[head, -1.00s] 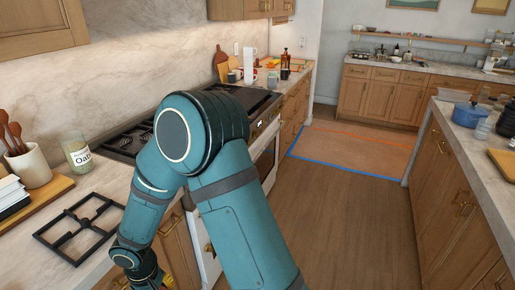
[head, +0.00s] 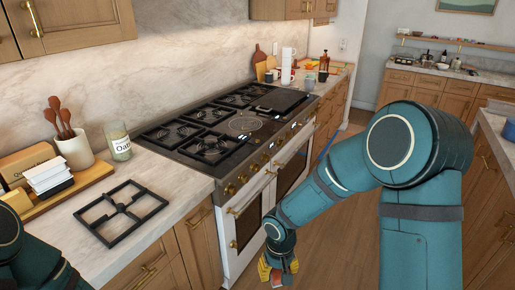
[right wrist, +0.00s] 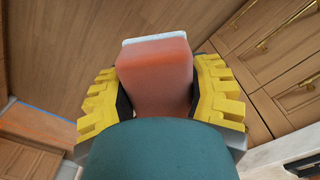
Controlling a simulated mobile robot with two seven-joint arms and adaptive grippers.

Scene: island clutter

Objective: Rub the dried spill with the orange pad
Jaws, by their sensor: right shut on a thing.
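My right gripper (head: 277,272) hangs low in front of the stove's white oven doors, off to the right of the counter. In the right wrist view, my right gripper (right wrist: 160,95) has its yellow fingers shut on the orange pad (right wrist: 155,78), a block with a white edge at its far end. The stove (head: 226,165) has a bare section without a grate, with a pale ring-like mark (head: 245,124) around its burner. I cannot tell for certain whether that mark is the dried spill. Part of my left arm shows at the lower left, its gripper out of view.
A loose black grate (head: 120,212) lies on the near counter. Mugs and boards stand beyond the stove. Floor is free right of the stove.

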